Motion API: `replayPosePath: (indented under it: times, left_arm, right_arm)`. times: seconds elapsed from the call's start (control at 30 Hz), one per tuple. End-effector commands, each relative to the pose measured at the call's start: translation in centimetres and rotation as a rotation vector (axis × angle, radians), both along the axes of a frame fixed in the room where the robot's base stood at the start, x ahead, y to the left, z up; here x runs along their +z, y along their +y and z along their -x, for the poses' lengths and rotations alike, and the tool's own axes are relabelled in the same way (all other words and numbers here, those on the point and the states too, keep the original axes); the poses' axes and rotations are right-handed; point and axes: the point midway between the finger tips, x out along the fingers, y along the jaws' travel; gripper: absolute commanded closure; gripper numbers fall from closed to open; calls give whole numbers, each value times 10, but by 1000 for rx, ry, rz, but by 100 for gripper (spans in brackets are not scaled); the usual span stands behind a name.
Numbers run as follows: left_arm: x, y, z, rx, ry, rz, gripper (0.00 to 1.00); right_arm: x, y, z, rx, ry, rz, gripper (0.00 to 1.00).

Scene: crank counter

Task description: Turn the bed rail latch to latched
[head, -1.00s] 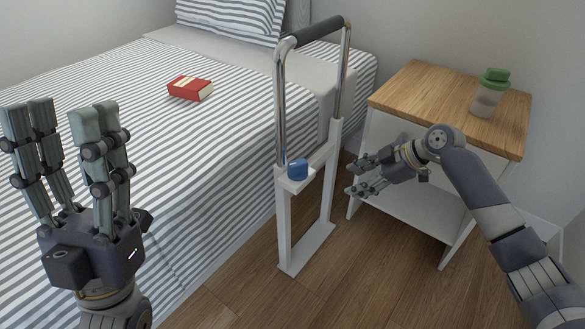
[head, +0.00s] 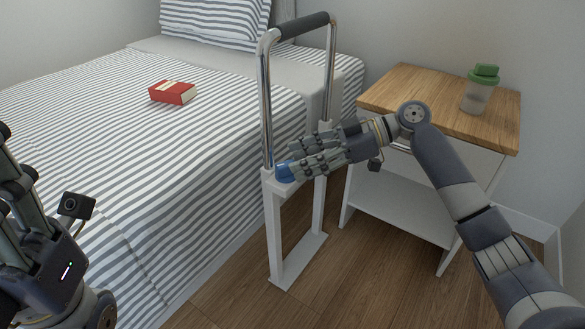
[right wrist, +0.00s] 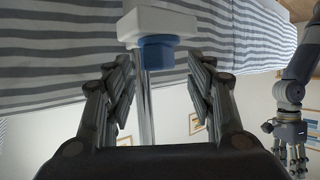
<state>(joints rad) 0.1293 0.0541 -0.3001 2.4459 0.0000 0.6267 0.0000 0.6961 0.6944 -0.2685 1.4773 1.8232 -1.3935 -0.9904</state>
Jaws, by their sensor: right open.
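The bed rail (head: 265,110) stands upright beside the bed, with chrome posts and a white lower frame. Its latch is a blue knob (head: 284,174) on the white bracket, partly hidden by my right fingers. My right gripper (head: 290,160) is open and reaches in from the right, fingers at the knob. In the right wrist view the blue knob (right wrist: 157,52) lies ahead of and between the spread fingers; I cannot tell whether they touch it. My left gripper (head: 15,200) is cut off at the left edge, so its opening cannot be judged.
A wooden-topped nightstand (head: 400,88) stands right of the rail, behind my right arm, with a green-lidded cup (head: 478,95) on it. Bare floor (head: 345,270) lies in front.

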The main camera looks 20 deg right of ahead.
Motion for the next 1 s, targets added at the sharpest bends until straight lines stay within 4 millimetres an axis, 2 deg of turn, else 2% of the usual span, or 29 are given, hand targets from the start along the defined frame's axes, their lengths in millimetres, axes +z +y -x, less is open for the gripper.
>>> replayPosePath:
  times: [0.2, 0.53, 0.57, 0.7, 0.77, 0.8, 0.87, 1.0]
  left_arm:
    - [3, -1, 4, 2, -29, -3, 54]
    - [5, -1, 5, 2, -34, -3, 54]
    - [5, -1, 5, 2, -34, -3, 54]
    - [5, -1, 5, 2, -34, -3, 54]
    - [5, -1, 5, 2, -34, -3, 54]
    - [5, -1, 5, 2, -34, -3, 54]
    - [5, -1, 5, 2, -34, -3, 54]
    - [5, -1, 5, 2, -34, -3, 54]
  right_arm:
    - [-10, 21, -6, 1, 0, 0, 50]
    - [-10, 24, -7, -1, 0, 1, 50]
    - [-10, 24, -7, -1, 0, 1, 54]
    - [-10, 24, -7, -1, 0, 1, 85]
    - [-10, 24, -7, -1, 0, 1, 86]
    - [-11, 24, -7, -1, 0, 1, 94]
    - [-11, 24, -7, -1, 0, 1, 100]
    - [-11, 24, -7, -1, 1, 2, 100]
